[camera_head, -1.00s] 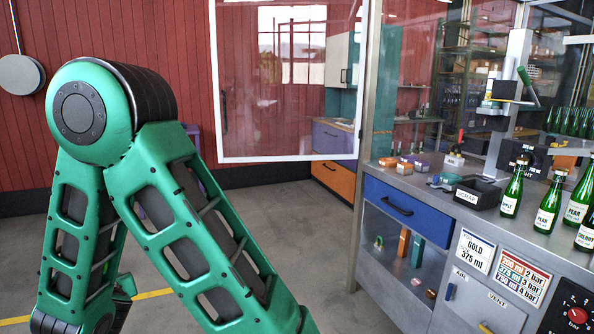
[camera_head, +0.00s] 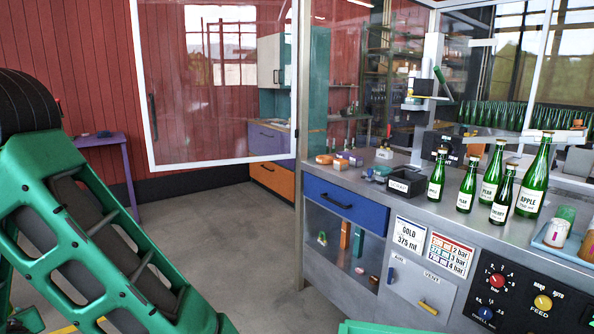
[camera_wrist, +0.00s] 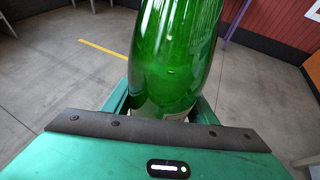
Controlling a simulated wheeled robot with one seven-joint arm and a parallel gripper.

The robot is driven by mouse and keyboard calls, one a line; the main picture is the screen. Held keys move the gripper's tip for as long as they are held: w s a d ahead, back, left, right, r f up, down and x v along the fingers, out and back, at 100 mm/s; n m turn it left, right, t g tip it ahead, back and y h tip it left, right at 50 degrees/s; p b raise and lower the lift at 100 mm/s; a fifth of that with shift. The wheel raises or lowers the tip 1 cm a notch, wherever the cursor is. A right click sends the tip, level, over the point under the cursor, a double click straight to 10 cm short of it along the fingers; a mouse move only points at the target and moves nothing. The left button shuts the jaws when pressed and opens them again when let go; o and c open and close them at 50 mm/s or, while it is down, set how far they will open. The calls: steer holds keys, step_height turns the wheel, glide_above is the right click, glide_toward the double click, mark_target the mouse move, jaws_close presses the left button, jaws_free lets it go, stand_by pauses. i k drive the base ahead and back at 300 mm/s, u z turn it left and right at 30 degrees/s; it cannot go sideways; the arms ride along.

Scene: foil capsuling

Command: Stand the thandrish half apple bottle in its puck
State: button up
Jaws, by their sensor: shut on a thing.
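In the wrist view my gripper (camera_wrist: 165,112) is shut on a green glass bottle (camera_wrist: 172,50). The bottle's upper part runs out of the top of the picture. A pale label edge shows low between the fingers, but I cannot read it. The gripper and held bottle cannot be made out in the head view. I cannot pick out a puck in either view.
Several green bottles stand on the steel bench, among them a big APPLE bottle (camera_head: 529,203) and a CHERRY bottle (camera_head: 501,212). A SCRAP bin (camera_head: 405,184) and a blue tray (camera_head: 551,251) flank them. A framed clear panel (camera_head: 151,95) hangs open.

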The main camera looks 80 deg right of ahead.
mark_target(382, 173)
steer(key=u, duration=0.1)
steer(key=i, duration=0.85)
steer(key=z, duration=2.9)
steer(key=i, duration=1)
steer(key=u, duration=0.1)
